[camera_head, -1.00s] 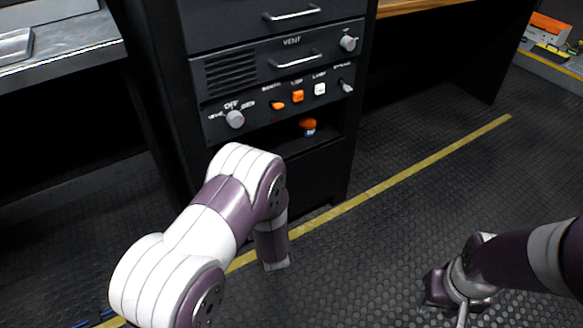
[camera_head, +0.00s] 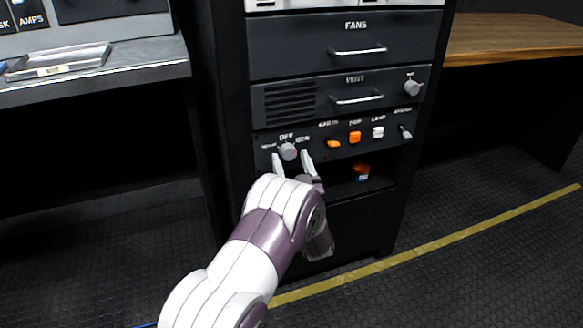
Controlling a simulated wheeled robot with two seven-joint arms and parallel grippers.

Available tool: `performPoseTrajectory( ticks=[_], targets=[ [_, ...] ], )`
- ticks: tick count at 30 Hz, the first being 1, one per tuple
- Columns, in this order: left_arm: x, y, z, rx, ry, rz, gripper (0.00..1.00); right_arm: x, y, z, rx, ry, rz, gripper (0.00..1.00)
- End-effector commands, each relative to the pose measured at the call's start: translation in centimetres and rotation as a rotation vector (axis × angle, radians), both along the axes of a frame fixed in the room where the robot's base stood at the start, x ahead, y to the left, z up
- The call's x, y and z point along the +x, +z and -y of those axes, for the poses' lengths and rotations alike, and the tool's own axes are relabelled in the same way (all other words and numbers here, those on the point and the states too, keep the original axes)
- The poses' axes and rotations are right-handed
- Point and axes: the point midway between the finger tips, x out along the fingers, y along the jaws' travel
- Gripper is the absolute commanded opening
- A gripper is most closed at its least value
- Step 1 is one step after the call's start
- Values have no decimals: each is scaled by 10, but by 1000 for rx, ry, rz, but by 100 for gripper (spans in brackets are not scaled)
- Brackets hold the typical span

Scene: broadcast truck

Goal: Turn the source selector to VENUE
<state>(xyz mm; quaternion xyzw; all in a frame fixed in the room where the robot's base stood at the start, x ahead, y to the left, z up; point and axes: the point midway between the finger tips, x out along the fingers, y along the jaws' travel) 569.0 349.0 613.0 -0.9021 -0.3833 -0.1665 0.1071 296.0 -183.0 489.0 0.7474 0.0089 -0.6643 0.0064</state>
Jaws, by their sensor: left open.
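The source selector is a round grey knob (camera_head: 288,151) at the left end of the control panel (camera_head: 375,148) on the black rack. "OFF" is lettered above it, with smaller labels to its left and right that are hard to read. My left gripper (camera_head: 292,160) is open, its two pale fingertips on either side of the knob's lower part. I cannot tell whether the fingers touch it. The gripper's body is partly hidden behind my left arm. My right gripper is out of view.
Right of the knob are an orange switch (camera_head: 333,143), an orange button (camera_head: 355,137), a white button (camera_head: 377,132) and a small toggle (camera_head: 405,132). An orange-topped item (camera_head: 361,171) sits in the open shelf below. Drawer handles (camera_head: 358,99) project above. A grey desk (camera_head: 120,68) stands left.

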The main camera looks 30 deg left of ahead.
Motion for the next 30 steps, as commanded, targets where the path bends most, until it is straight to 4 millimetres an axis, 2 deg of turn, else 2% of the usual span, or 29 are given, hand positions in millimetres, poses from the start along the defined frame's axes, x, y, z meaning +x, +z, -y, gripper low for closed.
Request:
performPoseTrajectory(
  ticks=[9,10,12,15,23,30],
  targets=[
    [4,3,-4,-1,-1,-1,66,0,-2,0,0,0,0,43],
    [4,3,-4,-1,-1,-1,60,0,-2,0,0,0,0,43],
    [4,3,-4,-1,-1,-1,37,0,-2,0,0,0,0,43],
    [4,3,-4,-1,-1,-1,10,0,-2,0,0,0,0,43],
    [4,2,-3,-13,-2,13,10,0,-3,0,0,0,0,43],
    [5,0,-2,-86,-2,98,11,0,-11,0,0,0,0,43]
  ],
)
